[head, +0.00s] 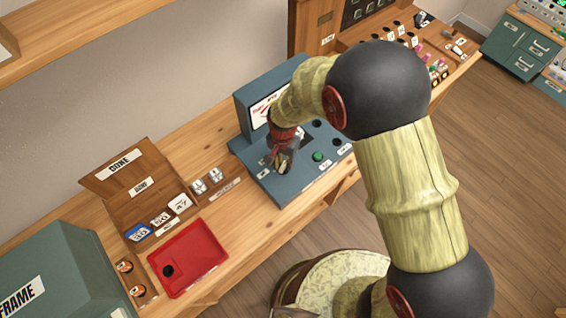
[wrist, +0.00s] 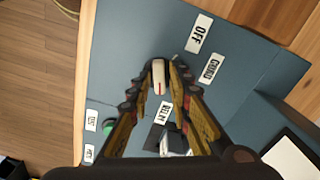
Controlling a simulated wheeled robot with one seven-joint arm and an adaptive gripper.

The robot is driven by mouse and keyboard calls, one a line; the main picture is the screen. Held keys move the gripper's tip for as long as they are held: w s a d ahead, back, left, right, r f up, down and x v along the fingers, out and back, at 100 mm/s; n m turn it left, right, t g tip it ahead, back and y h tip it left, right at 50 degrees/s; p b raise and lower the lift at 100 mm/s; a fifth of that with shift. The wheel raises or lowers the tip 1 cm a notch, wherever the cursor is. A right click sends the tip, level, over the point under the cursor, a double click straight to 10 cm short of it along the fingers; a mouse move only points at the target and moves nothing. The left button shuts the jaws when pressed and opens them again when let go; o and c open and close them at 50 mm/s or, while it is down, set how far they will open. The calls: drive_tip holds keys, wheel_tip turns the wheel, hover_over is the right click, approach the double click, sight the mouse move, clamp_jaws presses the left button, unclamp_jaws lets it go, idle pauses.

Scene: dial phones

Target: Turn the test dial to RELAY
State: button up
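The test dial (wrist: 159,76) shows in the wrist view as a narrow cream pointer knob with a red line. Its red-lined end faces down the picture toward the RELAY label (wrist: 166,115). The OFF label (wrist: 199,32) and a second label that seems to read GUARD (wrist: 210,68) lie to its upper right and right. My gripper (wrist: 160,72) has its fingertips close on both sides of the knob and looks shut on it. In the head view my gripper (head: 279,165) reaches down to the blue-grey console (head: 264,187), and its fingers hide the dial.
A green button (head: 318,156) and dark round holes are on the console, right of my gripper. A red tray (head: 190,258) and an open wooden box (head: 140,187) stand to the left on the bench. A wooden rack (head: 315,25) stands behind on the right.

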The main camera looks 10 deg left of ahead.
sight(283, 166)
drive_tip(key=shift+o, duration=1)
wheel_tip(283, 166, up, 12)
idle(0.4)
